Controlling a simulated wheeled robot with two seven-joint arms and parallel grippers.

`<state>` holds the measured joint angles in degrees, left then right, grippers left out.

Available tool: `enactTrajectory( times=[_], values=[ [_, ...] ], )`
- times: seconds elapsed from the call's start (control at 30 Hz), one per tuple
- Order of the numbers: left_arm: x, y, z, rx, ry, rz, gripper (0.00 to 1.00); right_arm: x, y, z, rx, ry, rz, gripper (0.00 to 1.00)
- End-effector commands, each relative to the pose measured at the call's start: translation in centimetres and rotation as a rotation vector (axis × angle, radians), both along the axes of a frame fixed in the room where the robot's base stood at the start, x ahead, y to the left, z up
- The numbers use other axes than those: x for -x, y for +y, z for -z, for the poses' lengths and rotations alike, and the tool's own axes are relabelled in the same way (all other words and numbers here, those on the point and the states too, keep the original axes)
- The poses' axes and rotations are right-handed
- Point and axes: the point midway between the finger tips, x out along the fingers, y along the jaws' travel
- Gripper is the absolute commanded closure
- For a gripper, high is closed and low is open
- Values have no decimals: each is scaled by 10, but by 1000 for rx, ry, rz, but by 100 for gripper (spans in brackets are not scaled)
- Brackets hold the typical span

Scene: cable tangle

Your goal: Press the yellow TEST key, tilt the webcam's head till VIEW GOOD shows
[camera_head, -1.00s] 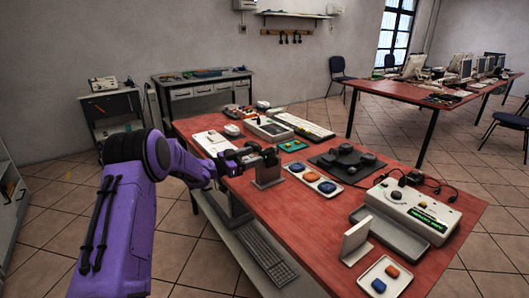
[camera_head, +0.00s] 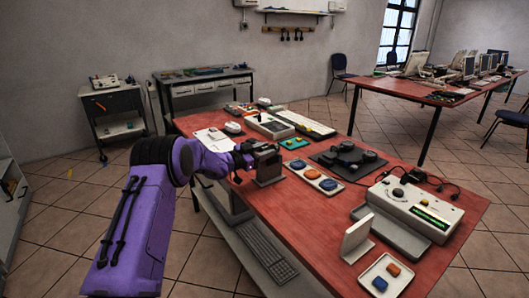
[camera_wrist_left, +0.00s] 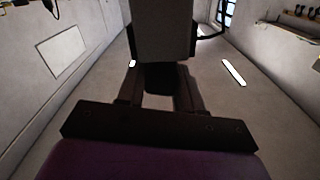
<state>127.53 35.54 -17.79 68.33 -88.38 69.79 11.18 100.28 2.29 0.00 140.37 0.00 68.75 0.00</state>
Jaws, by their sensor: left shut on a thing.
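My left gripper (camera_head: 258,152) reaches in from the left over the near left edge of the red table (camera_head: 300,232). It is shut on the small dark head of the webcam (camera_head: 268,168), whose upright grey stand is on the table. In the left wrist view, the gripper (camera_wrist_left: 160,92) has a dark piece between its fingers and a grey block beyond it. The white test box (camera_head: 388,203) at the right has a dark knob and a lit green display (camera_head: 431,217). Its lettering is too small to read. My right gripper is out of view.
A white tray with coloured pads (camera_head: 312,177) lies just right of the webcam. Beyond it is a black plate with round parts (camera_head: 350,160). A white upright stand (camera_head: 357,238) and small tray (camera_head: 386,277) are near the front. A keyboard (camera_head: 265,252) lies on the lower shelf.

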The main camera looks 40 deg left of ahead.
Motion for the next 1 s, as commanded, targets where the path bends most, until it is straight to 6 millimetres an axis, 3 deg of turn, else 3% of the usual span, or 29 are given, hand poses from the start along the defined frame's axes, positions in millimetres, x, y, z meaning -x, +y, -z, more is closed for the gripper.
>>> enactTrajectory(
  times=[0.3,0.33,0.4,0.73,1.0],
  values=[
    [0,-1,0,-45,-12,0,95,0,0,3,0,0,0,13],
    [0,-1,0,-45,-12,0,58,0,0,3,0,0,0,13],
    [0,-1,0,-45,-12,0,43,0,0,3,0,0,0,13],
    [5,1,0,-43,-13,-1,43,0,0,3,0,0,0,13],
    [62,16,0,-41,-13,-2,43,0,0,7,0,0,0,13]
  ],
)
